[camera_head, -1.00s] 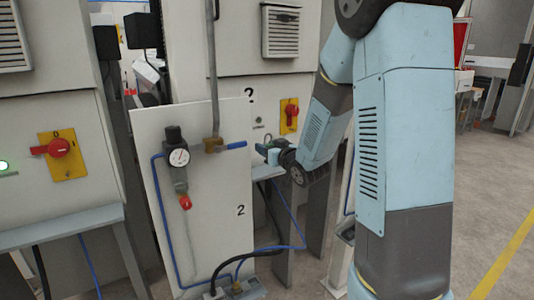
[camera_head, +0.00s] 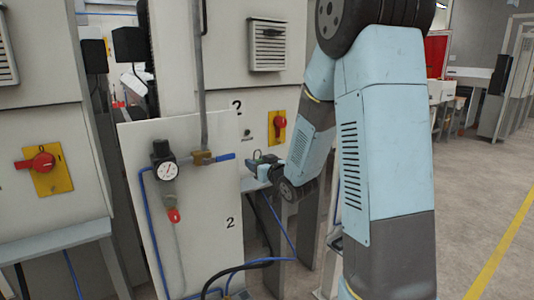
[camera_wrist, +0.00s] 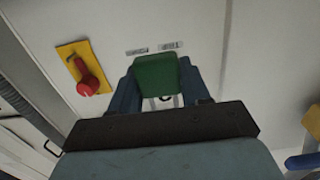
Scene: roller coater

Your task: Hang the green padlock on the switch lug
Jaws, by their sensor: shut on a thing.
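The green padlock (camera_wrist: 157,75) is held between the blue fingers of my gripper (camera_wrist: 160,92) in the wrist view. A pale and dark detail shows just below its body, too small to identify as the shackle. A red rotary switch on a yellow plate (camera_wrist: 72,54) is up and left of the padlock, apart from it; its lug cannot be made out. In the head view my gripper (camera_head: 262,163) is small, below and slightly left of the red switch (camera_head: 278,127). The padlock is hard to make out there.
A white panel (camera_head: 215,195) with a gauge (camera_head: 167,170) and a blue-handled valve (camera_head: 213,158) stands left of my gripper. Another red switch on yellow (camera_head: 42,165) is on the left cabinet. Hoses run low. Open floor (camera_head: 475,190) lies at right.

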